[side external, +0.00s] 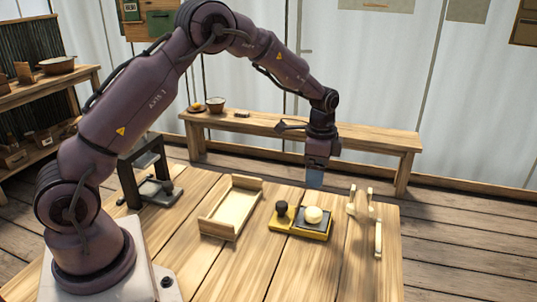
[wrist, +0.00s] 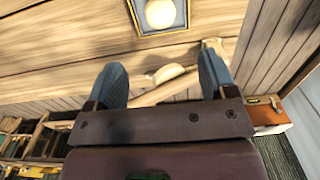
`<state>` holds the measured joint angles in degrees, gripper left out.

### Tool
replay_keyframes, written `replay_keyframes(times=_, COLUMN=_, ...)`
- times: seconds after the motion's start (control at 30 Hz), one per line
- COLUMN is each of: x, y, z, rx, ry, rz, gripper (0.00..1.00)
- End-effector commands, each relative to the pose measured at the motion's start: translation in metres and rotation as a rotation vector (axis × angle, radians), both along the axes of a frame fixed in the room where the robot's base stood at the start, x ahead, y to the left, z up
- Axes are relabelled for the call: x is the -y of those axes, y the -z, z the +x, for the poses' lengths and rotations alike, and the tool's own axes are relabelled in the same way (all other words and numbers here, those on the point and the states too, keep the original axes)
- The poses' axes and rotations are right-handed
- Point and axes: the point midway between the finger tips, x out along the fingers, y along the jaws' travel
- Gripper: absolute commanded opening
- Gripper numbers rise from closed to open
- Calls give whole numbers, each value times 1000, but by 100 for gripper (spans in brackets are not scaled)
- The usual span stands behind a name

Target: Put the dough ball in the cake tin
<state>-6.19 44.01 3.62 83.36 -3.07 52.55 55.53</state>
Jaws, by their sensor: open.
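The dough ball (side external: 313,214) is a pale cream round lump. It rests on the dark square top of a yellow-based item (side external: 287,226) with a black knob, on the wooden table. I cannot make out a cake tin for certain in either view.
A shallow wooden tray (side external: 232,212) lies left of the yellow item. A pale wooden rack with upright pegs (side external: 362,208) stands on the right. A black frame-like stand (side external: 146,172) is at the left. A bench (side external: 300,133) with small bowls stands behind. The table's front is clear.

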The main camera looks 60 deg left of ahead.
Motion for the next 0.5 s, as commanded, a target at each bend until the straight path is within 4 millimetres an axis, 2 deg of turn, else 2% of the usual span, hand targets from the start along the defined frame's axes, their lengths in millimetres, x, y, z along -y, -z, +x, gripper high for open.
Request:
replay_keyframes(times=0.07, x=2, y=-9, z=-2, rx=10, ry=-12, rz=0, gripper=78)
replay_keyframes(times=0.13, x=5, y=-27, z=-7, rx=31, ry=-40, rz=0, gripper=78)
replay_keyframes(times=0.27, x=18, y=-80, z=-32, rx=96, ry=-136, rz=-7, gripper=78)
replay_keyframes(times=0.4, x=34, y=-137, z=-76, rx=176, ry=-270, rz=-26, gripper=78)
replay_keyframes(times=0.5, x=44, y=-168, z=-113, rx=233, ry=-361, rz=-46, gripper=78)
